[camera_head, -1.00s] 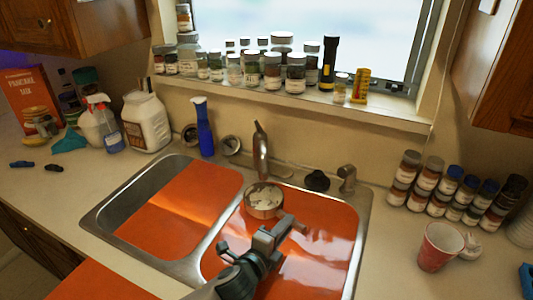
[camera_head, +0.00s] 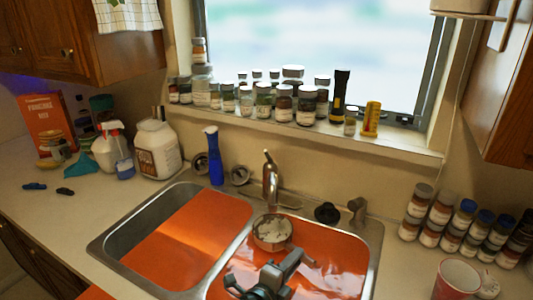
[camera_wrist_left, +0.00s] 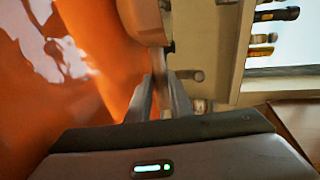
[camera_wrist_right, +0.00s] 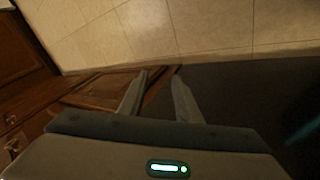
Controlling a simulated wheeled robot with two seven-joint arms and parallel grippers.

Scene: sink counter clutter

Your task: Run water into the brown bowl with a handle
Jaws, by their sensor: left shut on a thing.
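The brown bowl with a handle (camera_head: 272,235) is over the right sink basin, just in front of the faucet (camera_head: 269,180). Its inside shows a pale, whitish patch; I cannot tell whether this is water or reflection. My left gripper (camera_head: 296,258) is shut on the bowl's handle. The left wrist view shows the fingers (camera_wrist_left: 158,82) closed around the handle beside the bowl's wall (camera_wrist_left: 143,22). No clear stream shows at the spout. My right gripper (camera_wrist_right: 158,76) is open and empty in its wrist view, away from the sink above the floor.
A metal knob (camera_head: 357,209) and a black stopper (camera_head: 327,212) stand right of the faucet. Several jars line the windowsill, and more stand at right near a red cup (camera_head: 458,280).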

